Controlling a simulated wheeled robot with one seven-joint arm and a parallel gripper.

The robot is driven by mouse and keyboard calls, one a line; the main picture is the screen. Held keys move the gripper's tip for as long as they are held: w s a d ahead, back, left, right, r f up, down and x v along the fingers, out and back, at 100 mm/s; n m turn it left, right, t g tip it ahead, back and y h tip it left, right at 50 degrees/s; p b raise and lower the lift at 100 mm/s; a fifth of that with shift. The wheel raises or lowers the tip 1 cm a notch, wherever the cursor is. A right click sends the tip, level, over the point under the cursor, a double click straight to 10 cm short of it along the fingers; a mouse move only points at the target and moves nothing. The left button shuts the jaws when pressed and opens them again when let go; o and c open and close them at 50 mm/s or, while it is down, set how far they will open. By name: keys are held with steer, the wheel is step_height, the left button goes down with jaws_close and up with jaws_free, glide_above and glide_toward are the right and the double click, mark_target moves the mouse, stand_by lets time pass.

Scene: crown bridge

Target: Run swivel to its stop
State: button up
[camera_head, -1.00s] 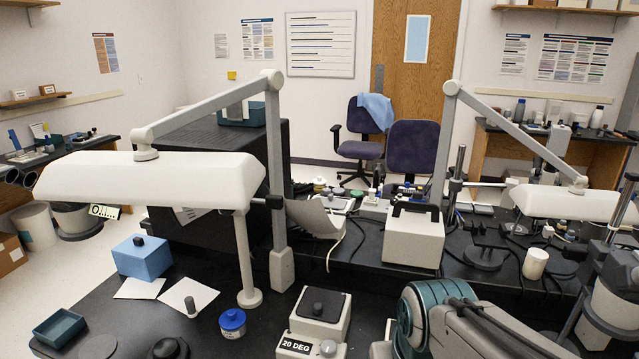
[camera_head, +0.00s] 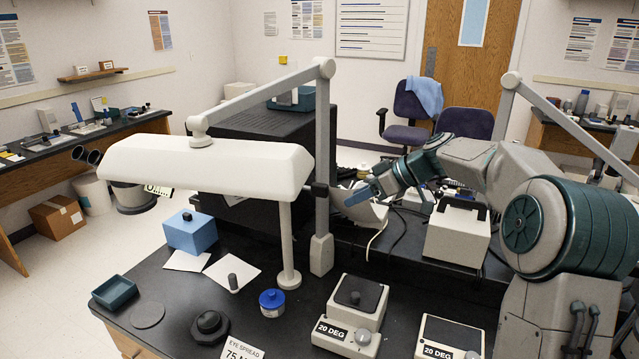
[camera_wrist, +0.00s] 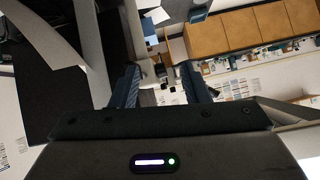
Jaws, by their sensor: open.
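No part is marked as the swivel, and I cannot tell for sure which one it is. A white lamp shade (camera_head: 205,168) hangs from a jointed grey arm (camera_head: 265,95) over the bench. A black round knob-like piece (camera_head: 210,326) lies on the bench front, by a card reading EYE SPREAD (camera_head: 243,349). My gripper (camera_head: 362,193) is raised right of the lamp post, in front of a white curved piece. It touches nothing that I can make out. In the wrist view my gripper (camera_wrist: 160,88) is open and empty, fingers apart.
Two boxes labelled 20 DEG (camera_head: 350,316) (camera_head: 449,338) stand at the front. A blue box (camera_head: 189,232), a blue-lidded jar (camera_head: 272,302) and a teal tray (camera_head: 114,292) stand on the black bench.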

mark_target(322, 185)
steer(key=w+d+r+n+t+y, duration=0.1)
steer(key=w+d+r+n+y, duration=0.15)
steer(key=w, duration=0.35)
steer(key=p+x, duration=0.2)
steer(key=x, duration=0.4)
steer(key=p+x, duration=0.2)
steer(key=x, duration=0.4)
steer(key=shift+s+a, duration=0.1)
steer(key=shift+a, duration=0.35)
steer(key=shift+a+f, duration=0.3)
steer(key=shift+a, duration=0.25)
